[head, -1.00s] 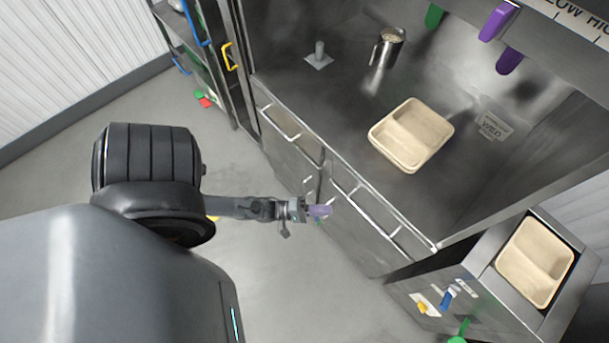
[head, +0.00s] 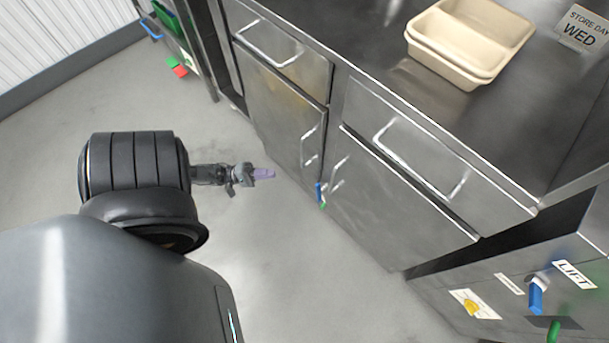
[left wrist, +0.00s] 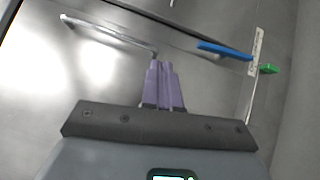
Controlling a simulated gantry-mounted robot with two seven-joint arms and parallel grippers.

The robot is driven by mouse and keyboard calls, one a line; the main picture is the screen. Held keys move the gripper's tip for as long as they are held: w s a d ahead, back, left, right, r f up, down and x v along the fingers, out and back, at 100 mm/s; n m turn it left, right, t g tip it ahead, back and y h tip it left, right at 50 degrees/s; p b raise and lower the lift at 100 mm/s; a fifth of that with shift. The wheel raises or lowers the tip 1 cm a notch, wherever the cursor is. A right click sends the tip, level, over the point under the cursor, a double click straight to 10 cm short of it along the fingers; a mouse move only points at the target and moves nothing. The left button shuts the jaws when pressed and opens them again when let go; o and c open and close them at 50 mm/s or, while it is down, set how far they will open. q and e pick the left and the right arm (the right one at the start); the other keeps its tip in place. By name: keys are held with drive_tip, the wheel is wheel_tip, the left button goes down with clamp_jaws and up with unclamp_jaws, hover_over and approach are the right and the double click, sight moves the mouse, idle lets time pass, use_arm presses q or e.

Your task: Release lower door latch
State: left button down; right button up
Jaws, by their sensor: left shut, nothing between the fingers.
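The cabinet doors stand below the steel counter, with the left door (head: 270,105) and right door (head: 385,205) both shut. A blue latch lever (head: 319,194) with a small green piece below it sits low near the seam between the doors. In the left wrist view the blue lever (left wrist: 225,50) lies up and right of the fingers, with a green tab (left wrist: 268,68) beside a pale strip. My left gripper (head: 270,173) has purple fingers, shut and empty, apart from the lever and to its left in the head view. They show in the wrist view too (left wrist: 162,85).
A stack of beige trays (head: 465,45) stands on the counter. A lift unit (head: 530,265) with blue and green handles is at the lower right. Door and drawer handles (head: 310,145) stick out from the cabinet front. The grey floor between is clear.

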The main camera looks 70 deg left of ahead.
use_arm(q)
wheel_tip(320, 180, down, 10)
drive_tip(key=w+a+b, duration=0.2)
drive_tip(key=b, duration=0.7)
approach(319, 192)
drive_tip(key=w+a+r, duration=0.3)
drive_tip(key=a+r, duration=0.1)
drive_tip(key=shift+m, duration=0.4)
drive_tip(key=d, duration=0.1)
drive_tip(key=w+d+b, duration=0.1)
drive_tip(key=w+d, duration=0.1)
drive_tip(key=d, duration=0.1)
drive_tip(key=shift+r, duration=0.3)
use_arm(e)
wheel_tip(319, 192, down, 13)
